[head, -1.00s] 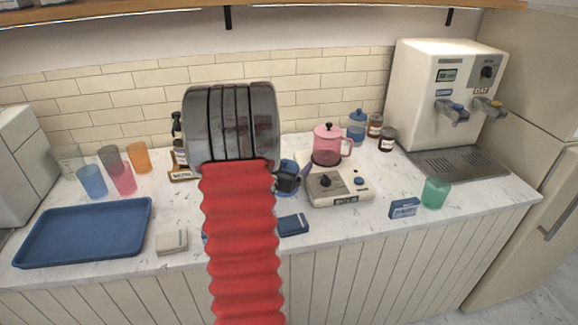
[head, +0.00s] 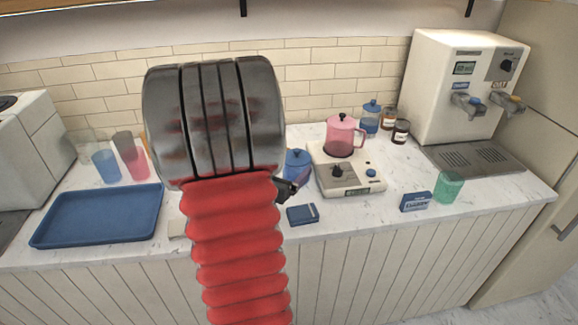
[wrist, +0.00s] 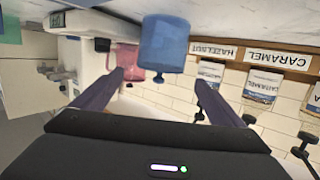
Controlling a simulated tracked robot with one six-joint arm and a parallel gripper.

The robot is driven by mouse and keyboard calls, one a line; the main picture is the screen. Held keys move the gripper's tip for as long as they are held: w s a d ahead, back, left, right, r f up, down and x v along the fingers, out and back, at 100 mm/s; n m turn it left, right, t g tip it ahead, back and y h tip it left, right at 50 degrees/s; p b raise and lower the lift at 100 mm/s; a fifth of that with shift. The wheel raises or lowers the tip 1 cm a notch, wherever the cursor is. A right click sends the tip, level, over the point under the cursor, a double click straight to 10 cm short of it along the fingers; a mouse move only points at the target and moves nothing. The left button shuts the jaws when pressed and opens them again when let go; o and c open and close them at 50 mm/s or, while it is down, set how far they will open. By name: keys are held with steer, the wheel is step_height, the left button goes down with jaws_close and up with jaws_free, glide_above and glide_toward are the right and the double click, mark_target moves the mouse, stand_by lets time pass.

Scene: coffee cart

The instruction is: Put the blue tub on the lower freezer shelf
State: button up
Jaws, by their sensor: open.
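A blue lidded tub (head: 297,166) with a knob on top stands on the counter, left of the hot plate, partly hidden by my arm. In the wrist view, which looks upside down, a blue lidded tub (wrist: 165,42) appears ahead of my gripper (wrist: 160,80), roughly between the fingers in the picture. My gripper is open and empty, and I see no contact with the tub. In the head view only a dark piece of my gripper (head: 286,189) shows beside my arm. A tall fridge-freezer (head: 540,150) stands at the right with its doors shut; no shelf is visible.
A pink pot (head: 341,140) sits on the hot plate (head: 347,181). Behind are a blue jar (head: 370,120) and small brown jars (head: 400,132). A dispenser (head: 455,85), green cup (head: 449,187), blue boxes and blue tray (head: 100,218) also occupy the counter.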

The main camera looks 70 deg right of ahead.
steer(key=shift+w, duration=0.1)
stand_by(0.7)
steer(key=w+a+r+n+t+y, duration=0.15)
steer(key=w+a+t, duration=0.3)
steer(key=w, duration=0.45)
steer(key=w+a+r+n+t+y, duration=0.1)
steer(key=w+a+r+n+t, duration=0.15)
steer(key=w+a, duration=0.4)
steer(key=w+a+r+n+t+y, duration=0.2)
steer(key=w+a+n+t+y, duration=0.35)
steer(key=w+a, duration=0.8)
steer(key=s+a+r+n+y, duration=0.1)
steer(key=s+a+n+y, duration=0.15)
steer(key=a, duration=0.65)
steer(key=s+a+r+n+y, duration=0.1)
steer(key=a+n+y, duration=0.2)
steer(key=a, duration=0.6)
steer(key=s+a+n+g+y, duration=0.2)
steer(key=s+a+n+g, duration=0.2)
steer(key=s+a, duration=0.7)
steer(key=shift+s+n+g, duration=0.3)
steer(key=shift+s+g, duration=0.05)
steer(key=shift+s, duration=0.7)
steer(key=shift+a, duration=0.1)
